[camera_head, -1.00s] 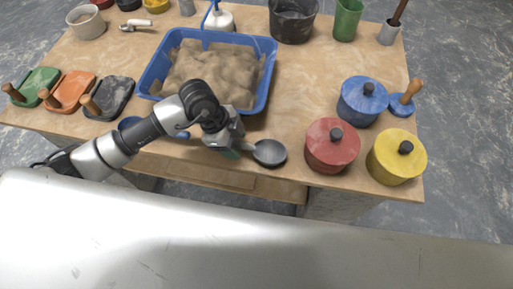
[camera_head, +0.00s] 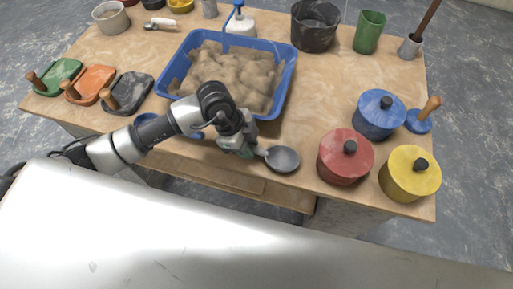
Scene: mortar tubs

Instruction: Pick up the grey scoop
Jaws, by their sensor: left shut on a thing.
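The grey scoop (camera_head: 283,159) is near the front edge of the table, its round bowl pointing right and its short handle running left into my left gripper (camera_head: 248,150). My left gripper is shut on the scoop's handle; the fingers partly hide it. I cannot tell whether the bowl is touching the table or just above it. My right gripper is not in view.
A blue tub (camera_head: 172,92) filled with sand stands just behind my left gripper. Red (camera_head: 343,163), yellow (camera_head: 407,180) and blue (camera_head: 377,121) lidded pots stand to the right. Several handled floats, such as the black one (camera_head: 131,93), lie at the left.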

